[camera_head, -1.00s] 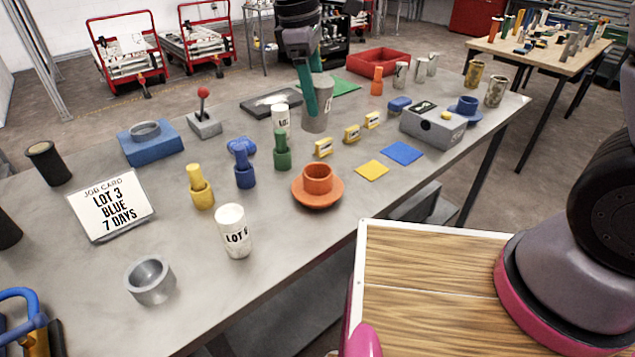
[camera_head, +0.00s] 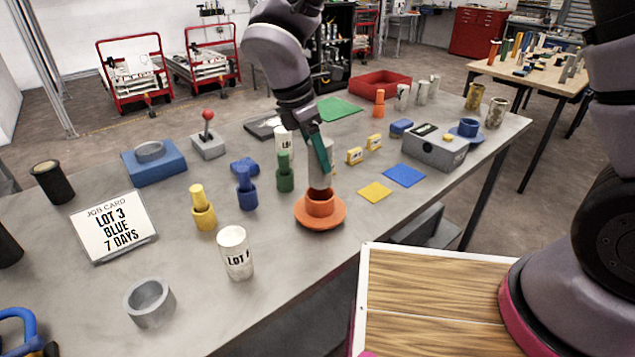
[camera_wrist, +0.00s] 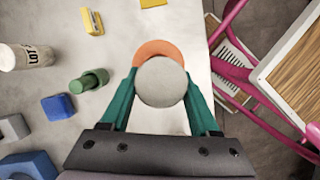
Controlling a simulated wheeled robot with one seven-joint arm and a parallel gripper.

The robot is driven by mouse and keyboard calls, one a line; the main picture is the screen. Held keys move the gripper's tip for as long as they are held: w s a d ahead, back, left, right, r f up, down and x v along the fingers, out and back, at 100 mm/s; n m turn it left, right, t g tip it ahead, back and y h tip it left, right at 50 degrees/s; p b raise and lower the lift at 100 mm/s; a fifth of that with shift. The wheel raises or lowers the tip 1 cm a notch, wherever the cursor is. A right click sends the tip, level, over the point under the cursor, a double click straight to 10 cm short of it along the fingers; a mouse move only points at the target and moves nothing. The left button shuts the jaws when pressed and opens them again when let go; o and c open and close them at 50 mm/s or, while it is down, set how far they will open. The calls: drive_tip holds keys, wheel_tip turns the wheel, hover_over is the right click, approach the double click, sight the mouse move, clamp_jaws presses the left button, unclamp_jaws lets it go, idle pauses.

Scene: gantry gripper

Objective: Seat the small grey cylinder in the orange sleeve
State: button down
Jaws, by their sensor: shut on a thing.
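The small grey cylinder (camera_head: 319,177) is upright between the green fingers of my gripper (camera_head: 322,160) in the head view. Its lower end is directly over the orange sleeve (camera_head: 320,215), at or just inside the opening; I cannot tell how deep. The sleeve stands on its round orange base on the table. In the wrist view, my gripper (camera_wrist: 161,88) is shut on the cylinder's sides. The cylinder's round top (camera_wrist: 160,82) covers most of the orange sleeve (camera_wrist: 155,48), whose far rim shows behind it.
A green peg in its holder (camera_head: 285,175) stands close left of the sleeve. A white LOT cup (camera_head: 236,255) stands front left. Yellow (camera_head: 375,192) and blue (camera_head: 404,176) flat squares lie to the right. The grey table (camera_head: 290,270) is bare in front of the sleeve.

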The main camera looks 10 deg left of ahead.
sight(319, 186)
drive_tip(key=shift+f, duration=3.5)
drive_tip(key=shift+f, duration=0.3)
drive_tip(key=shift+c, duration=1.5)
unclamp_jaws()
drive_tip(key=shift+s, duration=0.1)
drive_tip(key=shift+o, duration=0.9)
drive_tip(key=shift+d+f, duration=0.15)
drive_tip(key=v, duration=1.3)
drive_tip(key=shift+w, duration=0.2)
